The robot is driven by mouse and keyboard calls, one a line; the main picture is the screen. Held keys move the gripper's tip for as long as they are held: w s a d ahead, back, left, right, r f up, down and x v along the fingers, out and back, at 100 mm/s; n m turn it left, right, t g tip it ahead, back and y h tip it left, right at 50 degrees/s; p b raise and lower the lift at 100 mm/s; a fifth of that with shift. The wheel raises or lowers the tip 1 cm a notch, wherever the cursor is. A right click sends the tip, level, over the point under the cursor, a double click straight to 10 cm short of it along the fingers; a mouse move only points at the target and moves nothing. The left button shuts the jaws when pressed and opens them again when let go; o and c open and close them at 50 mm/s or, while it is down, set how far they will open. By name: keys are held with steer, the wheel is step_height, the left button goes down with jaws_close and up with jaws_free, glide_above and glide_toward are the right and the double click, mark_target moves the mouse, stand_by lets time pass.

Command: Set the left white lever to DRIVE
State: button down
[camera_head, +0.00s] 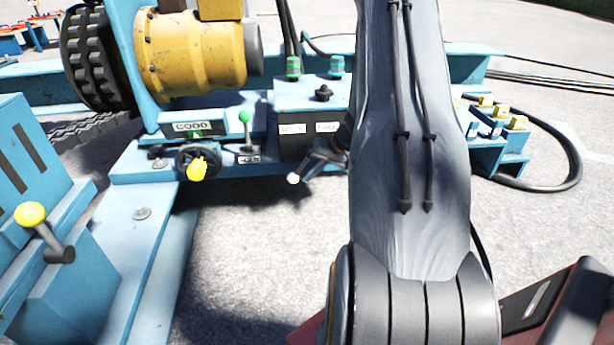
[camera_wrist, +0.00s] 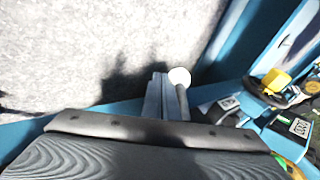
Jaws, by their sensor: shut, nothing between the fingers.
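A lever with a white ball knob (camera_head: 293,178) and a dark stem sticks out low from the front of the blue control box (camera_head: 300,95), angled down and to the left. I see only one white lever; a second could be hidden behind my arm. The white knob (camera_wrist: 179,76) also shows in the wrist view. My gripper (camera_wrist: 158,78) has its narrow fingers together, just left of the knob and stem; I cannot tell whether they touch. Two white label plates (camera_head: 292,128) sit above the lever, too small to read.
A green-knobbed lever (camera_head: 244,117) and a handwheel with a yellow handle (camera_head: 197,169) stand left of the box. A yellow-knobbed lever (camera_head: 30,214) is at the far left. A yellow motor (camera_head: 190,50) is behind. Yellow-topped connectors (camera_head: 517,123) and a black cable are right. Grey ground lies in front.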

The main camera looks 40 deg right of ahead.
steer(key=p+v, duration=0.2)
steer(key=v, duration=0.4)
steer(key=shift+s+r+p, duration=0.2)
steer(key=shift+r+p, duration=0.05)
steer(key=shift+p, duration=0.15)
steer(key=shift+s+d, duration=0.1)
steer(key=shift+d, duration=0.05)
